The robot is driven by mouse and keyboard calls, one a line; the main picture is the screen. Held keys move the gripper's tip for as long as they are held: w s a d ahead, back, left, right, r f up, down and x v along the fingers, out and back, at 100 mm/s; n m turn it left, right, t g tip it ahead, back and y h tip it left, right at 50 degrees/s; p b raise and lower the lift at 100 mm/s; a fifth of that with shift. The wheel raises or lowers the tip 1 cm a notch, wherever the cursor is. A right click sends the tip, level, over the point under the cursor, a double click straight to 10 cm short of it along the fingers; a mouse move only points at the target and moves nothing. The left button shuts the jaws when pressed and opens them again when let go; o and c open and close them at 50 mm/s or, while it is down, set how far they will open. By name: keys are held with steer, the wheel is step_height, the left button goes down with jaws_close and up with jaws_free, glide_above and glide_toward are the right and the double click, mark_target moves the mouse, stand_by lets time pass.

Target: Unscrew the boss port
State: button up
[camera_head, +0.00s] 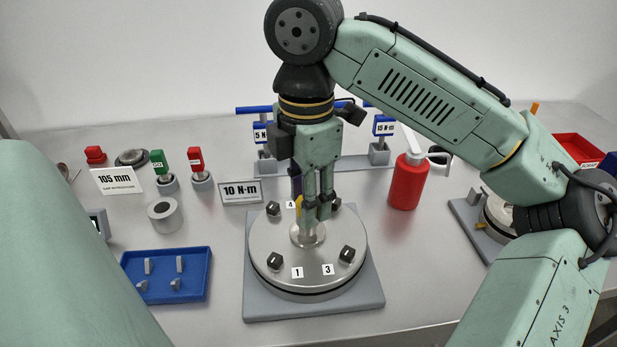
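The boss port (308,234) is a short metal fitting with a round flange at the middle of a round metal lid (268,237). The lid sits on a square grey base (262,303). Several dark bolt heads stand around the port, with number labels 1, 3 and 4 showing. My gripper (317,212) points down over the lid, its dark fingertips at the top of the port. The fingers are close together and cover the port's upper part. Whether they touch or hold it cannot be told. A small yellow piece shows just left of the fingers.
A "10 N·m" sign (241,192) stands behind the lid. A red bottle (408,182) stands right of it. A blue tray (168,296) with small grey pieces lies left, near a metal ring (165,216). A second round-lidded unit (466,211) is partly hidden behind my arm.

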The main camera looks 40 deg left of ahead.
steer(key=m, duration=0.4)
steer(key=shift+m, duration=0.4)
steer(key=m, duration=0.4)
steer(key=shift+m, duration=0.4)
steer(key=m, duration=0.5)
steer(key=shift+w, duration=0.1)
steer(key=m, duration=0.5)
steer(key=shift+c, duration=0.3)
jaws_close()
